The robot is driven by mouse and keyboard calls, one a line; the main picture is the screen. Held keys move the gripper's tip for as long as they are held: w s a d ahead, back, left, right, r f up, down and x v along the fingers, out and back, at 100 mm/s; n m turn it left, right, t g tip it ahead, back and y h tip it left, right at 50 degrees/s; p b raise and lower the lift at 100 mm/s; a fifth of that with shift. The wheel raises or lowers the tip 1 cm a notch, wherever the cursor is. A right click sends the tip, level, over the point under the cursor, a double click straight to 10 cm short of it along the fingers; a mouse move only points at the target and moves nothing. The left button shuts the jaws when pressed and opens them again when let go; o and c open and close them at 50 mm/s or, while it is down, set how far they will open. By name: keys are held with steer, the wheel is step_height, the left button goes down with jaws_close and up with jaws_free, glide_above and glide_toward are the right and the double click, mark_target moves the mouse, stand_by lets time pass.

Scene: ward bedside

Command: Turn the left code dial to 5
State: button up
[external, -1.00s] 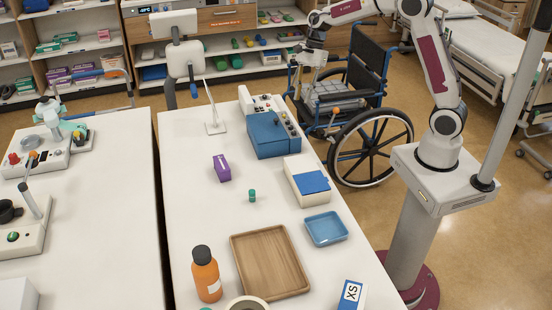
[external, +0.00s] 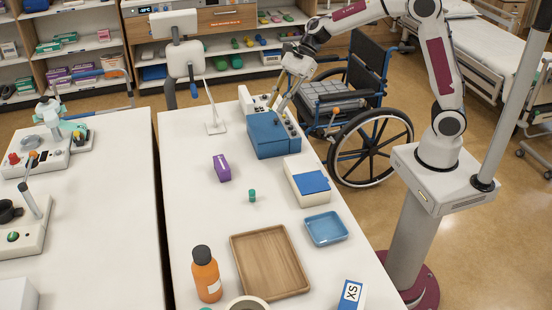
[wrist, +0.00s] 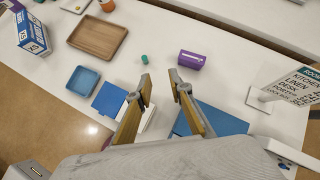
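The blue box (external: 266,138) stands at the far right of the table, with small dial-like parts along its right side. These are too small to read, and my gripper partly hides them. My gripper (external: 281,106) is above the far part of this box, pointing down. In the wrist view my gripper (wrist: 161,78) has its two fingers apart with nothing between them. The blue box (wrist: 215,120) shows below and right of the fingers there, and its dials are hidden.
A white box with a blue top (external: 308,183) stands nearer on the table. A purple box (external: 222,168), green cylinder (external: 252,195), wooden tray (external: 236,242), blue tray (external: 326,228) and orange bottle (external: 206,275) are also there. A sign (external: 214,128) stands left of the blue box.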

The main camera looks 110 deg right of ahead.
steer(key=w+r+m+t, duration=0.2)
steer(key=w+r, duration=0.1)
steer(key=w, duration=0.1)
steer(key=m+g+h, duration=0.7)
steer(key=m+h, duration=0.1)
steer(key=m, duration=0.7)
glide_above(294, 132)
steer(key=s+a, duration=0.3)
step_height(294, 132, down, 13)
steer(key=shift+w+r, duration=0.15)
steer(key=shift+x, duration=3.85)
